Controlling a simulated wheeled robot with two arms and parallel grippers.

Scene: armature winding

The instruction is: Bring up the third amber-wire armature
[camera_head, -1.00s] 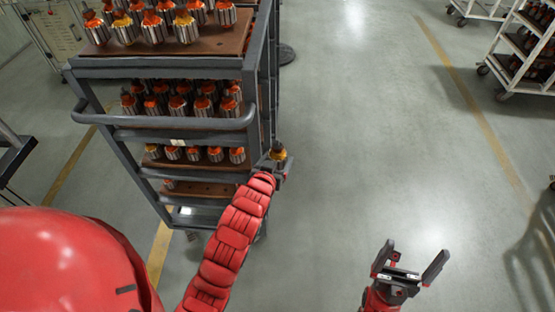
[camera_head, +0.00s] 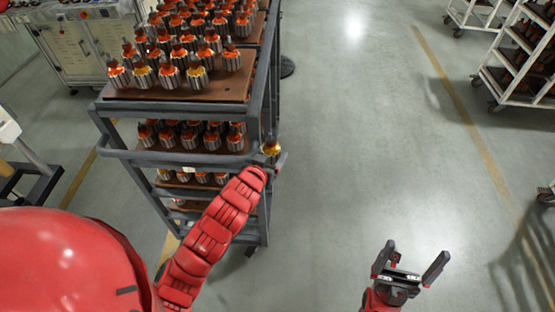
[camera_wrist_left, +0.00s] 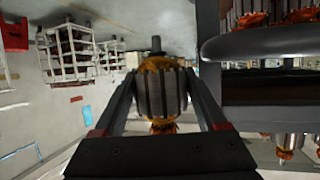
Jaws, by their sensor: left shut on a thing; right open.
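An armature with amber wire (camera_wrist_left: 161,88) is held between the two fingers of my left gripper (camera_wrist_left: 160,105) in the left wrist view. Its shaft points up in that view. In the head view the same armature (camera_head: 271,147) shows small at the right side of the grey cart (camera_head: 180,107), close to its corner post. My left gripper (camera_head: 277,162) is mostly hidden behind my red arm there. My right gripper (camera_head: 408,266) is open and empty over bare floor. Another amber-wire armature (camera_head: 197,74) stands in the front row on the cart's brown top board (camera_head: 232,88).
Several orange-wire armatures (camera_head: 168,72) stand on the cart's top, with more on the shelves below. The cart's handle bar (camera_head: 175,158) juts out in front. White racks (camera_head: 520,70) stand at the far right. The floor (camera_head: 350,150) right of the cart is clear.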

